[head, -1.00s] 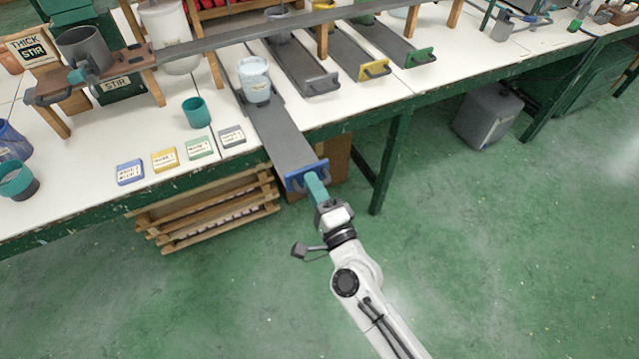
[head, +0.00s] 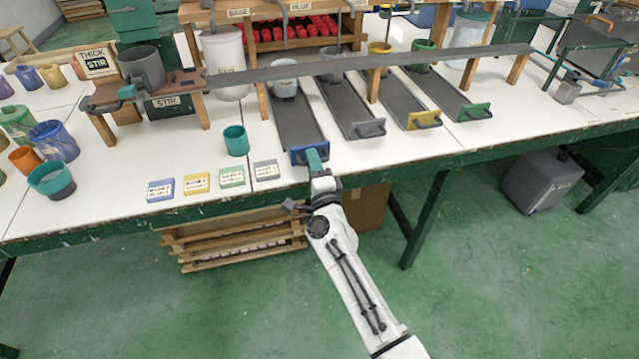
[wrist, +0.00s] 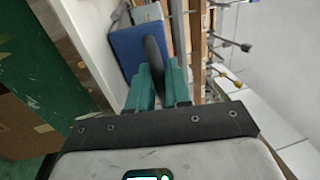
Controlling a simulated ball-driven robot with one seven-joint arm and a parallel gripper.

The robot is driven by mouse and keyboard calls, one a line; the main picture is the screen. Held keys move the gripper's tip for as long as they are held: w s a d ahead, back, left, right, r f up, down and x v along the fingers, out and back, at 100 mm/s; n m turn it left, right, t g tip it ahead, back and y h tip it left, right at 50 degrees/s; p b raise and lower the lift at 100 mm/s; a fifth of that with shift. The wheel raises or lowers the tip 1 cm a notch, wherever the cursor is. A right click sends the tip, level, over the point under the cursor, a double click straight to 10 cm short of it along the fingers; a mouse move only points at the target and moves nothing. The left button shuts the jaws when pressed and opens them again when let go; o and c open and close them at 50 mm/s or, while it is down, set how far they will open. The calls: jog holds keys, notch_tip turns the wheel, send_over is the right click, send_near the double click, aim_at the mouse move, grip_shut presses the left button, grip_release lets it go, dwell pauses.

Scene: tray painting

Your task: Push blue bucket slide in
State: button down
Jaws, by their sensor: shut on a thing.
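The blue-fronted slide (head: 297,122) is a dark tray on the table, its blue end plate (head: 301,154) just inside the table's front edge. A pale blue-white bucket (head: 284,78) stands at its far end, near the raised rail. My gripper (head: 313,158) has teal fingers and is at the blue end plate. In the wrist view, the teal fingers (wrist: 158,88) are shut on the dark handle (wrist: 153,55) in front of the blue plate (wrist: 132,50).
Grey (head: 368,128), yellow (head: 424,120) and green (head: 474,112) slides lie in a row to the right. A teal cup (head: 236,140) and several labelled blocks (head: 196,182) are to the left. A long dark rail (head: 360,62) crosses above the slides.

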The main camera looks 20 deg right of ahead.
jog(key=shift+w+f, duration=0.1)
jog(key=shift+w, duration=0.9)
jog(key=c, duration=1.2)
grip_release()
jog(key=shift+c, duration=0.2)
jog(key=s+f+p, duration=0.1)
jog(key=s, duration=0.9)
jog(key=shift+s+f+p, duration=0.35)
jog(key=shift+f+p, duration=0.05)
jog(key=shift+o, duration=0.5)
